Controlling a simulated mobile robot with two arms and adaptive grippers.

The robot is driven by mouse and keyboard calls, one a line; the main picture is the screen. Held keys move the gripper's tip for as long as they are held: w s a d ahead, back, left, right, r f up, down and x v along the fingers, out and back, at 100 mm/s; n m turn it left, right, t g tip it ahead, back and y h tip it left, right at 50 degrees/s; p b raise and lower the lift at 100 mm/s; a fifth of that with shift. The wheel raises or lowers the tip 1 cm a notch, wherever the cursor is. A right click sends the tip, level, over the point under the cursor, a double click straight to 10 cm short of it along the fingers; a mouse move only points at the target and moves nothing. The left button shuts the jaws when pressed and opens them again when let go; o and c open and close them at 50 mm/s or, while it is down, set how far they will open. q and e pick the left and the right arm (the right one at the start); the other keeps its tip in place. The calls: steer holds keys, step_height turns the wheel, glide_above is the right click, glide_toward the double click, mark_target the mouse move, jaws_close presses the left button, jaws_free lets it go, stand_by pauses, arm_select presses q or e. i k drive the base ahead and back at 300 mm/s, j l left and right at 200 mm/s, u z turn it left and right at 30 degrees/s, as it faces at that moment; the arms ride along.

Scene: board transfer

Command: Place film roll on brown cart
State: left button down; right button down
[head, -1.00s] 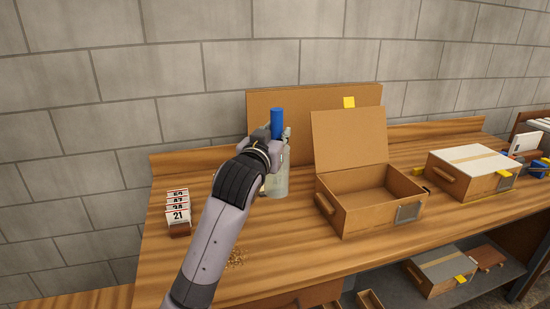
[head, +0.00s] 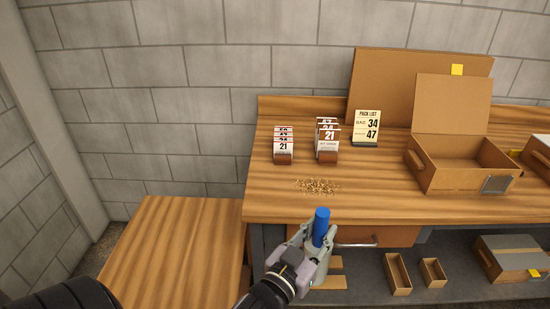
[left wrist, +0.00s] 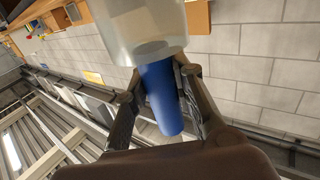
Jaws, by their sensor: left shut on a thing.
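The film roll has a blue handle (head: 321,222) and a pale translucent body, which shows in the left wrist view (left wrist: 140,30). My left gripper (head: 317,243) is shut on the blue handle, one finger on each side; the gripper also shows in the left wrist view (left wrist: 160,82). In the head view it holds the roll in front of the workbench's front edge, and the gripper mostly hides the roll's body. The brown wood-topped cart (head: 175,245) stands at the lower left, below the bench top and left of the gripper. My right gripper is not in view.
The wooden workbench (head: 390,195) carries card holders (head: 283,148), a pack list sign (head: 367,128), scattered brown bits (head: 317,187) and an open cardboard box (head: 455,170). Small open boxes (head: 397,275) sit on the lower shelf. The cart top is clear where visible.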

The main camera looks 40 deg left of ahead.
mark_target(176, 252)
steer(key=i+l+u, duration=0.1)
steer(key=u, duration=0.25)
steer(key=i+l+u, duration=0.15)
steer(key=u, duration=0.2)
steer(key=i+u, duration=0.15)
steer(key=u, duration=0.95)
